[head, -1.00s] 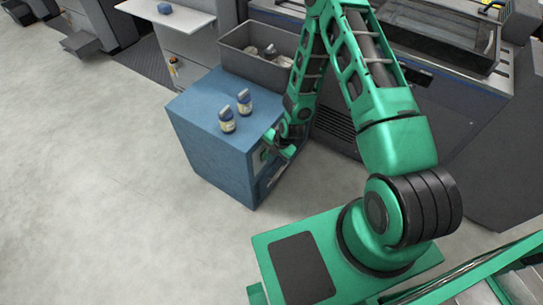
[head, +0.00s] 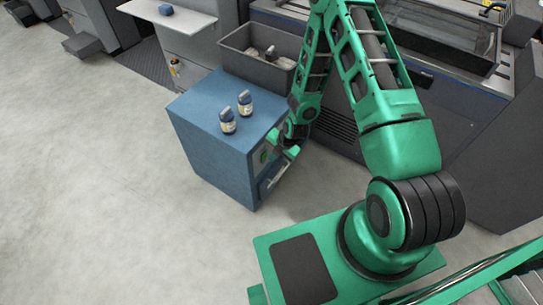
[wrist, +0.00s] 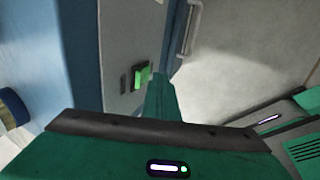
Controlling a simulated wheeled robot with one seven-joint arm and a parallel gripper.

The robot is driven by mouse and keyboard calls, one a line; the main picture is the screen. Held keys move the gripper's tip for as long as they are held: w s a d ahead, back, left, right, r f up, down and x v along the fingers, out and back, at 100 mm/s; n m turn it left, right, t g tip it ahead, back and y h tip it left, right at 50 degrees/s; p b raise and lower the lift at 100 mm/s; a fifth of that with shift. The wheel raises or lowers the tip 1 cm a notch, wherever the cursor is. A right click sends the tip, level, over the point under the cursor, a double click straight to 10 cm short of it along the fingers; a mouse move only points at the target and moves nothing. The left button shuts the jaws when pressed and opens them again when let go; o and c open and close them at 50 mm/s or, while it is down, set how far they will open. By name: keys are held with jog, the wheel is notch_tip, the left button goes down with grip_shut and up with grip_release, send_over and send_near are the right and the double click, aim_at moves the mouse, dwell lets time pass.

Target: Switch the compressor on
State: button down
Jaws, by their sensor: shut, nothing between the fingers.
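The compressor is a blue cabinet (head: 205,155) with a pale front panel. In the wrist view its front panel (wrist: 118,50) carries a bright green switch piece (wrist: 143,76) next to a dark block. The same green piece shows small on the front in the head view (head: 265,155). My gripper (head: 294,152) is in front of that panel, to the right of the switch. In the wrist view my gripper (wrist: 162,84) is shut and empty, its tip just right of the green piece. A narrow gap seems to lie between them; contact is hard to judge.
Two small bottles (head: 228,122) (head: 245,103) stand on the cabinet top. A metal handle (wrist: 191,28) sticks out of the front beyond the switch. A grey bin (head: 262,57) stands behind the cabinet, by a large dark machine. The floor (head: 90,190) to the left is clear.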

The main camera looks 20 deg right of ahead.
jog(key=s+d+r, duration=0.5)
jog(key=s+r, duration=0.1)
jog(key=r, duration=0.2)
jog(key=shift+s, duration=0.15)
dwell(0.5)
jog(key=s+d+r+m+g+h, duration=0.1)
jog(key=s+d+r+m, duration=0.1)
jog(key=d+r+m, duration=0.45)
jog(key=s+d+r+m+h, duration=0.1)
jog(key=s+d+r+m, duration=0.15)
jog(key=r, duration=0.65)
jog(key=s+d+r+m+g+h, duration=0.1)
jog(key=s+d+r+m, duration=0.1)
jog(key=d+r+m, duration=0.35)
jog(key=s+r+m+g, duration=0.1)
jog(key=s+r+m, duration=1.6)
jog(key=s+r, duration=0.1)
jog(key=shift+s+d+m+y, duration=0.3)
jog(key=shift+s+m, duration=0.05)
jog(key=shift+s, duration=0.35)
